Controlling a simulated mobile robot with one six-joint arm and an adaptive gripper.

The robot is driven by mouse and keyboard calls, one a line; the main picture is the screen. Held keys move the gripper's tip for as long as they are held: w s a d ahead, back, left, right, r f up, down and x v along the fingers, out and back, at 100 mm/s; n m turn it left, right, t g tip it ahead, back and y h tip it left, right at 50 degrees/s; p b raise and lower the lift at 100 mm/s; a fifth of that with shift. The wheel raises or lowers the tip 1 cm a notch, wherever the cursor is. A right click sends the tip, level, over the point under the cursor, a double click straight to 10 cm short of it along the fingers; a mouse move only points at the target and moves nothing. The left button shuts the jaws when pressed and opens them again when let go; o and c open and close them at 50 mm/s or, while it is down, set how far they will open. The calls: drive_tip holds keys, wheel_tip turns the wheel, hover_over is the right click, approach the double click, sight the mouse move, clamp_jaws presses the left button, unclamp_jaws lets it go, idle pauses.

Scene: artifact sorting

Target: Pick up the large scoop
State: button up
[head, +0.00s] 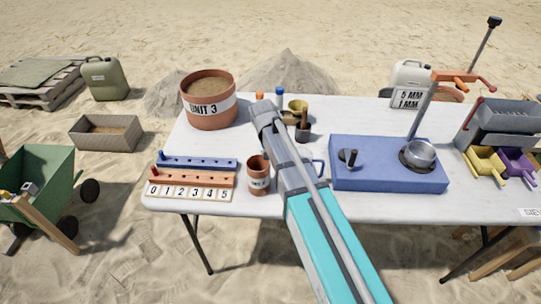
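I cannot clearly pick out the large scoop in the head view. A small olive-yellow rounded item (298,106) stands at the back middle of the table, just right of my arm's far end; I cannot tell whether it is a scoop. My teal and grey arm reaches from the bottom up over the table's middle. No gripper fingers show; the arm hides the area behind and beneath it.
The white table (215,148) holds a sand-filled UNIT 3 bucket (209,106), a small terracotta pot (259,180), a numbered rack (190,193), a blue box (375,178) with a metal bowl (420,155), and yellow (484,163) and purple (517,164) trays. Bare table shows left of the arm.

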drive_tip(key=shift+f, duration=0.1)
drive_tip(key=shift+c, duration=0.2)
idle(0.4)
clamp_jaws()
